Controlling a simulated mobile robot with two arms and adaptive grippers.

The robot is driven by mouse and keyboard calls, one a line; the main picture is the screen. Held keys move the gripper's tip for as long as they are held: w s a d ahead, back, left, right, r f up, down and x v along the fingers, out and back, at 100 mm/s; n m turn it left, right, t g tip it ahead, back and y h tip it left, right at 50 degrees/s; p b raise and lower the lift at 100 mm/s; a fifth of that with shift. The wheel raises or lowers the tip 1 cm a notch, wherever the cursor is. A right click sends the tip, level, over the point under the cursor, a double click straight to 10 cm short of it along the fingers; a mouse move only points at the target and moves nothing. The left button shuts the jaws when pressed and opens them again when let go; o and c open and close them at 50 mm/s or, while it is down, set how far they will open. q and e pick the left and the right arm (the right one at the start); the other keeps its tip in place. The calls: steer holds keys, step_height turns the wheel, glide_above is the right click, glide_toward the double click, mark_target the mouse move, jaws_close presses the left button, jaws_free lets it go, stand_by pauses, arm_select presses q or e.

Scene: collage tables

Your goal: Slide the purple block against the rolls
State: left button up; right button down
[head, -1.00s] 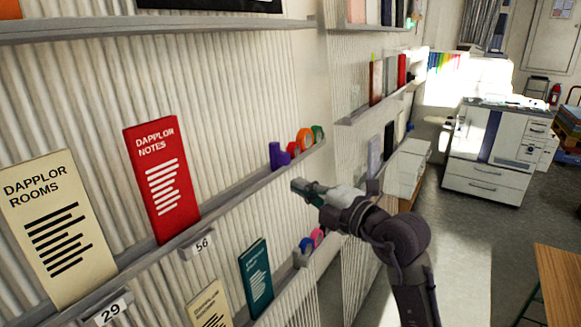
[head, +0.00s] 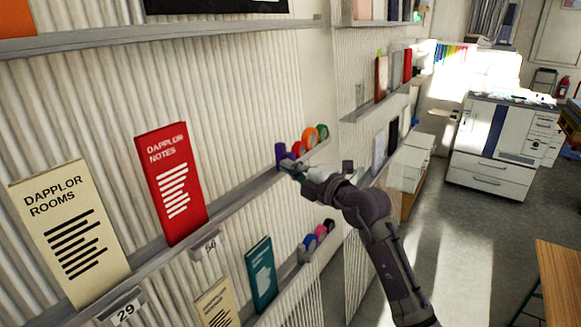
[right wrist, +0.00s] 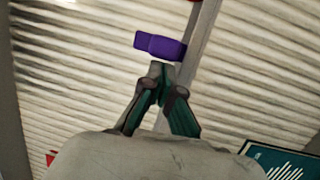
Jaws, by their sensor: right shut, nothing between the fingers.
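The purple block (head: 280,152) stands on the middle shelf, at the left end of the row of rolls. The rolls, among them a red one (head: 299,149), an orange one (head: 310,137) and a green one (head: 322,132), stand to its right. My right gripper (head: 287,165) is shut and empty, close in front of the block's lower part. In the right wrist view, its closed fingertips (right wrist: 157,68) point at the purple block (right wrist: 160,46); I cannot tell whether they touch. My left gripper is out of view.
The shelf (head: 240,196) has a raised front lip. A red booklet (head: 171,183) and a cream booklet (head: 68,235) stand left of the block. A lower shelf holds a teal booklet (head: 261,274) and more rolls (head: 320,232). The shelf between red booklet and block looks clear.

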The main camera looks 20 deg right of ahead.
steer(key=w+d, duration=0.1)
steer(key=d, duration=0.1)
steer(key=w+d, duration=0.2)
steer(key=shift+b, duration=0.3)
steer(key=shift+s+a, duration=0.1)
